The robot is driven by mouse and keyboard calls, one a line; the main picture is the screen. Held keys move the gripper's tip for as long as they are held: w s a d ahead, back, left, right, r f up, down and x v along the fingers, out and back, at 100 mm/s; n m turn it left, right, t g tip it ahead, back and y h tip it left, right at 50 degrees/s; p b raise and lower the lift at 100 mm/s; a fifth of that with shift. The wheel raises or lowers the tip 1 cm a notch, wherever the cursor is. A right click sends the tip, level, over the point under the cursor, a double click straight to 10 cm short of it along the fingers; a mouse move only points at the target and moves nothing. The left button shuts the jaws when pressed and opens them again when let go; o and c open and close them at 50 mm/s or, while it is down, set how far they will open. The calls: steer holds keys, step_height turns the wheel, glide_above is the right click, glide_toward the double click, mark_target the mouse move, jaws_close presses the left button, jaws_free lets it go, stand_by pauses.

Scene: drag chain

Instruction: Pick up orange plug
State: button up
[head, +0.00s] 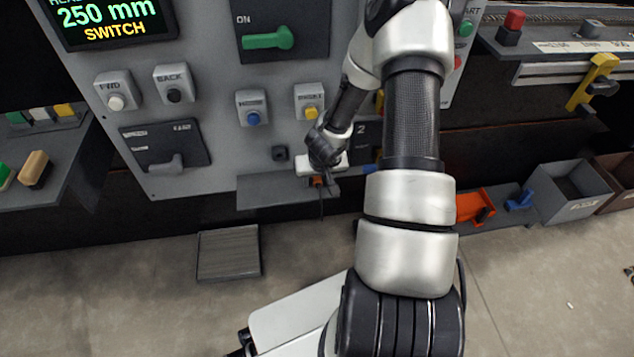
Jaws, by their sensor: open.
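A small orange plug (317,181) shows at the small grey shelf (262,190) below the control panel. A thin dark cable hangs down below it. My gripper (317,177), with a white body, is right over the plug and hides most of it. The jaws are open. I cannot tell whether the fingers touch the plug or stand around it.
The grey panel (215,135) with buttons, a green switch (268,40) and a display (108,20) rises behind the shelf. An orange part (472,205), a blue part (519,201) and a grey bin (570,192) are at the right. My arm hides the middle.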

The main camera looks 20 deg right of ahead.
mark_target(318, 183)
steer(key=shift+w+f, duration=0.1)
steer(key=shift+f, duration=0.05)
jaws_close()
steer(key=shift+r, duration=0.35)
step_height(318, 183, up, 6)
steer(key=p, duration=0.3)
steer(key=shift+a+r, duration=0.1)
steer(key=s+a+p, duration=0.2)
steer(key=s+p, duration=0.2)
steer(key=s, duration=0.5)
steer(key=s+a+p, duration=0.3)
steer(key=s+p, duration=0.2)
steer(key=s, duration=0.5)
steer(key=shift+s+a, duration=0.15)
steer(key=shift+a, duration=0.05)
